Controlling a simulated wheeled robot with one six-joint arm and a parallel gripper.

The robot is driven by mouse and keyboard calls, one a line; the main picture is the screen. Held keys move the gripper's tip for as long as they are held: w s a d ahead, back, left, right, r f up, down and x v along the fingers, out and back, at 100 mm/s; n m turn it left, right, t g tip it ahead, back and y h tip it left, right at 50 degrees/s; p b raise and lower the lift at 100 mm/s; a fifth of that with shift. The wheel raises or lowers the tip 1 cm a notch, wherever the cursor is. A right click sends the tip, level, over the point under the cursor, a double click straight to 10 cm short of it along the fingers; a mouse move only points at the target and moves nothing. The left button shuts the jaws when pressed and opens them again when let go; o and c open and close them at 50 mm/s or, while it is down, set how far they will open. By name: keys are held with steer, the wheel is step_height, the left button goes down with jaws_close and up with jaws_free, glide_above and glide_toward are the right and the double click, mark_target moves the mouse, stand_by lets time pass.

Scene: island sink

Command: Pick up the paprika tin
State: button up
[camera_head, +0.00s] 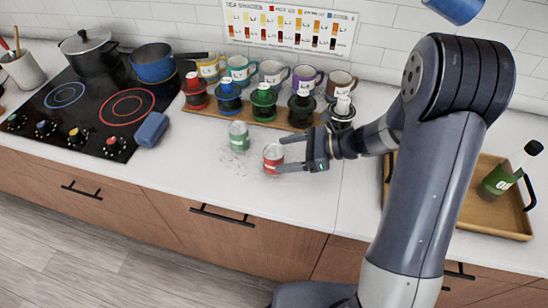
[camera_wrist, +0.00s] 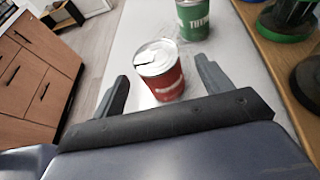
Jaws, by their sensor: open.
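A small red tin (camera_head: 273,159) stands upright on the white counter. It also shows in the wrist view (camera_wrist: 166,82), with a pale lid and a label I cannot read fully. A green tin (camera_head: 239,136) stands behind it to the left; in the wrist view the green tin (camera_wrist: 193,20) has lettering that looks like "THYME". My gripper (camera_head: 284,155) is low over the counter, reaching in from the right. In the wrist view my gripper (camera_wrist: 160,85) is open, with one finger on each side of the red tin, and gaps show between tin and fingers.
A wooden rack (camera_head: 205,111) with coloured grinders and mugs stands behind the tins. A blue sponge-like block (camera_head: 151,130) lies beside the black cooktop (camera_head: 95,142) at left. A wooden tray (camera_head: 488,221) with a green bottle (camera_head: 503,176) is at right. Counter in front is clear.

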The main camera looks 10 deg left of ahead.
mark_target(274, 156)
steer(key=x, duration=0.4)
steer(key=shift+s+f+p, duration=0.1)
steer(key=shift+p, duration=0.25)
steer(key=shift+c, duration=0.4)
steer(key=c, duration=1)
